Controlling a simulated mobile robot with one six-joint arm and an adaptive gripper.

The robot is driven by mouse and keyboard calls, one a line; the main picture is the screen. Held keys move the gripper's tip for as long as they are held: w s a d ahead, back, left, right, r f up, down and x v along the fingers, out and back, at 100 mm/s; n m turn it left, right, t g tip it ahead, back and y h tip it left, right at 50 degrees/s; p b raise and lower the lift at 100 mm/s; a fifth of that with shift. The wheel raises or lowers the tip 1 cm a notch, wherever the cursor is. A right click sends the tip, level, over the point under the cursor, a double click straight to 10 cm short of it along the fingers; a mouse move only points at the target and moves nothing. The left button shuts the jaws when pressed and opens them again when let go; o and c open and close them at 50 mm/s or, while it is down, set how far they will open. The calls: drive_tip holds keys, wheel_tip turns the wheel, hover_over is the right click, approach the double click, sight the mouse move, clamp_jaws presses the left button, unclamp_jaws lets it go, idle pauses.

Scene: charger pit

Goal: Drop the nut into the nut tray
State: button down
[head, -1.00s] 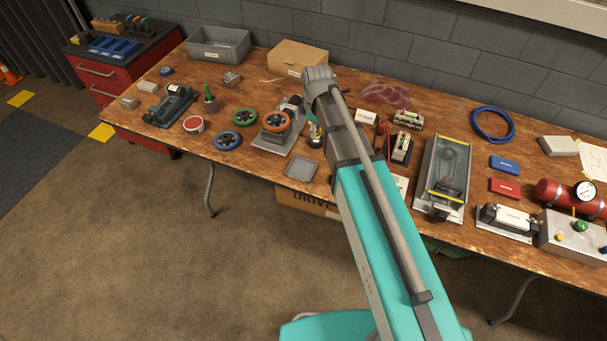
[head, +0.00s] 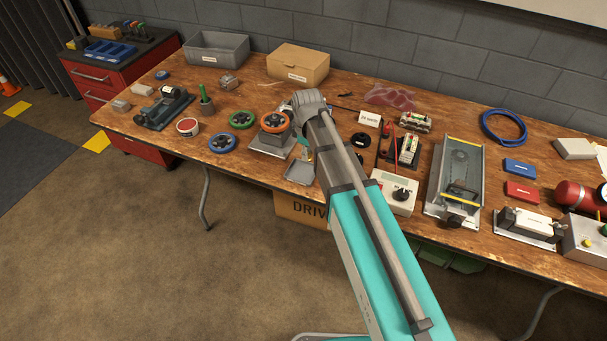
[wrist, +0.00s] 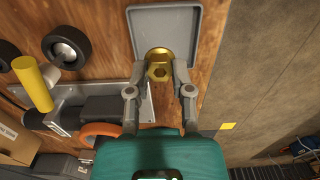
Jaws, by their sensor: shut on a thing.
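My gripper (wrist: 160,73) is shut on a brass nut (wrist: 159,55), which sits between the two fingertips in the wrist view. The grey nut tray (wrist: 183,22) lies just beyond the fingertips there, and the nut overlaps its near part. How high the nut is above the tray is hard to tell. The nut and most of my gripper are hidden there.
A grey fixture plate (head: 268,147) with an orange handwheel (head: 274,123) stands left of the tray. A green wheel (head: 242,120) and blue wheel (head: 222,143) lie farther left. A meter box (head: 391,194) sits right of my arm.

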sight(307, 173)
drive_tip(key=shift+f, duration=0.15)
drive_tip(key=shift+f+b, duration=2.85)
drive_tip(key=shift+b, duration=0.15)
drive_tip(key=shift+c, duration=2.2)
unclamp_jaws()
drive_tip(key=shift+r, duration=0.2)
